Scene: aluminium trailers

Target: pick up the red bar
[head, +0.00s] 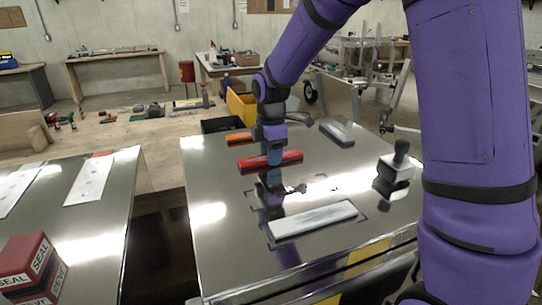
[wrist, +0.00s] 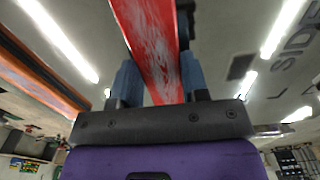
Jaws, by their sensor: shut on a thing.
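The red bar (head: 289,158) is in my gripper (head: 273,154) over the shiny metal table (head: 225,235) in the head view. One blue finger crosses the bar's near side around its middle. The bar lies roughly level, and a dark reflection shows below it, apart from it, so it looks raised off the surface. In the wrist view the red bar (wrist: 150,40), scuffed with pale marks, runs between the two blue fingers of my gripper (wrist: 158,78). The gripper is shut on it.
An orange bar (head: 238,137) lies behind, with black (head: 220,124) and yellow (head: 240,106) bins beyond. A grey bar (head: 337,132) lies back right, a pale bar (head: 313,219) in front. A black-handled block (head: 396,168) stands right. Red boxes (head: 32,262) sit on the left table.

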